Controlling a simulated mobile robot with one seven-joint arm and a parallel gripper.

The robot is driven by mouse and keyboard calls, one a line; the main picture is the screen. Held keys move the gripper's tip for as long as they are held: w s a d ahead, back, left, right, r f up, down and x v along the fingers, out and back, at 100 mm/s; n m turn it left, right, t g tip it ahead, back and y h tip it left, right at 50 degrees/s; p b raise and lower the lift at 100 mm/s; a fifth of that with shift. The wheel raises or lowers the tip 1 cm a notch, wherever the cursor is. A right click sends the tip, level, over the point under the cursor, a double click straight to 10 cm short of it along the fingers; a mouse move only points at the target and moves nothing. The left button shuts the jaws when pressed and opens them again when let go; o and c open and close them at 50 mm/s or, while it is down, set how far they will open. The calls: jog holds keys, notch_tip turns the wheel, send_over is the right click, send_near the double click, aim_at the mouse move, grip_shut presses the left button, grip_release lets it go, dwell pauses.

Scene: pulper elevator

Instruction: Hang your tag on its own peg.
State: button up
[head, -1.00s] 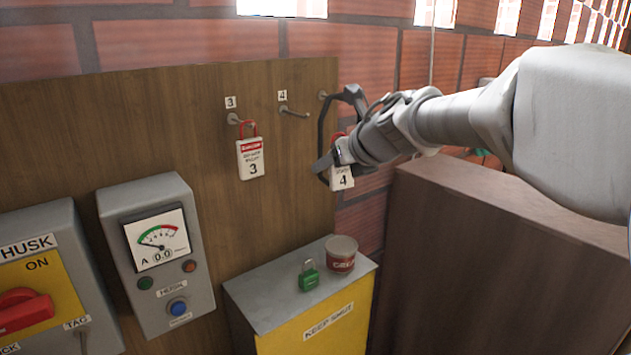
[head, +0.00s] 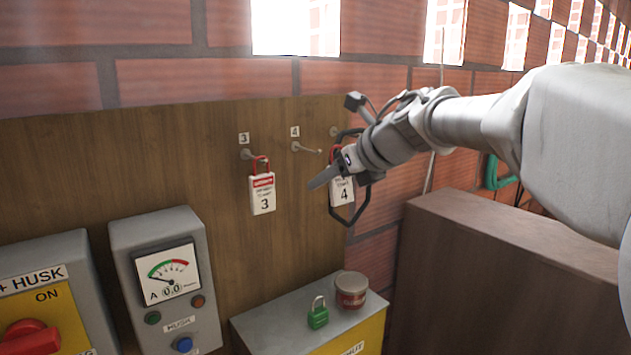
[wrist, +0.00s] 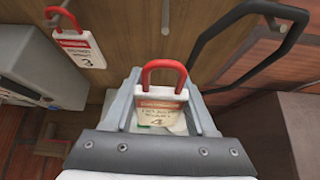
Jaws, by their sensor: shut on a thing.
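My gripper (head: 332,180) is shut on the tag numbered 4 (head: 343,192), a white and red tag with a red shackle. In the wrist view the tag (wrist: 160,105) is upright between my fingers, its shackle standing free above them. The peg labelled 4 (head: 307,149) is bare and lies up and left of the held tag in the head view. In the wrist view that peg (wrist: 165,16) shows just above the shackle, apart from it. The tag numbered 3 (head: 262,193) hangs on the peg labelled 3 (head: 248,154) and shows in the wrist view (wrist: 80,45).
A further peg (head: 335,131) on the right of the wooden board (head: 200,190) is partly hidden by my gripper. Below stand a meter box (head: 180,310) and a cabinet (head: 275,325) with a green padlock (head: 318,316) and a tin (head: 352,291). A brown box (head: 480,250) stands right.

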jog(key=w+a+f, duration=0.1)
jog(key=w+a, duration=0.2)
jog(key=w, duration=0.2)
jog(key=shift+w+a, duration=0.25)
jog(key=shift+a, duration=0.1)
dwell(0.4)
jog(key=shift+f, duration=0.2)
dwell(0.5)
jog(key=o, duration=1.4)
